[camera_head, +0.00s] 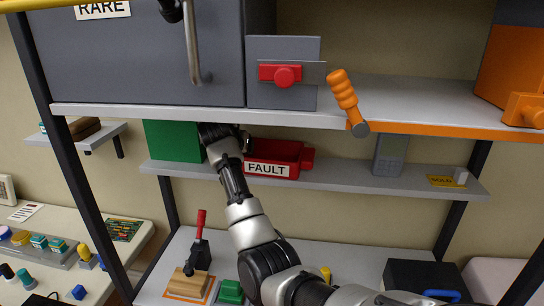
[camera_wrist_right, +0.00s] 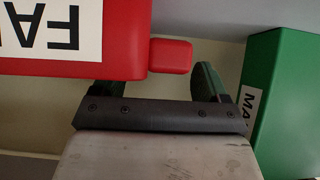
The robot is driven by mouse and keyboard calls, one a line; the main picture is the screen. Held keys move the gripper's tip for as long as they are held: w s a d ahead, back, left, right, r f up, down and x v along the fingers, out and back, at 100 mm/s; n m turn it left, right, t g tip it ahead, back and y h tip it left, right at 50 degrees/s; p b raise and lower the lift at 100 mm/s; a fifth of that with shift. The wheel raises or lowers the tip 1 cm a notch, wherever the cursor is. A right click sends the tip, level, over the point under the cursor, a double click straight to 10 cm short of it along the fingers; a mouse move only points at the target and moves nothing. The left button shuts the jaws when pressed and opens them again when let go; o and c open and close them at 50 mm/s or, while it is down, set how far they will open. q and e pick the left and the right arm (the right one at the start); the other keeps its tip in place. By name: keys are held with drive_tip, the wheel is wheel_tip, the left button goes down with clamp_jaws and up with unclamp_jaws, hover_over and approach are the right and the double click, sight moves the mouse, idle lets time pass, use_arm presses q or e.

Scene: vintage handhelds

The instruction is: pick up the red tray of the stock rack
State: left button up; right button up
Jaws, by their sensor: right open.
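The red tray (camera_head: 290,153), labelled FAULT, sits on the middle shelf of the stock rack, with a red tab handle at its right end. In the right wrist view, the tray (camera_wrist_right: 110,65) is upside down at upper left, and a red tab (camera_wrist_right: 170,56) sticks out from its end. My right gripper (camera_head: 222,130) is at the tray's left end, partly hidden under the upper shelf. In its wrist view the right gripper (camera_wrist_right: 155,80) is open, with the tab just ahead of the gap between its fingers. No grip shows. My left gripper is not in view.
A green box (camera_head: 172,140) stands close left of my right gripper; it also shows in the wrist view (camera_wrist_right: 290,100). The upper shelf (camera_head: 400,112) is close above. A grey handheld (camera_head: 390,154) and yellow label (camera_head: 444,182) are to the right.

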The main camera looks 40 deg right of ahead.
drive_tip(key=shift+w+d+f, duration=0.15)
drive_tip(key=shift+d+f, duration=0.05)
drive_tip(key=shift+c, duration=0.5)
drive_tip(key=c, duration=1.1)
drive_tip(key=shift+r, duration=0.1)
drive_tip(key=shift+c, duration=0.2)
drive_tip(key=shift+r, duration=0.45)
wheel_tip(320, 180, up, 3)
drive_tip(key=shift+f+b, duration=0.15)
drive_tip(key=shift+b, duration=0.7)
drive_tip(key=s+a+b, duration=0.4)
drive_tip(key=s+a, duration=0.7)
drive_tip(key=a, duration=0.2)
drive_tip(key=shift+s+a, duration=0.4)
drive_tip(key=shift+f, duration=0.1)
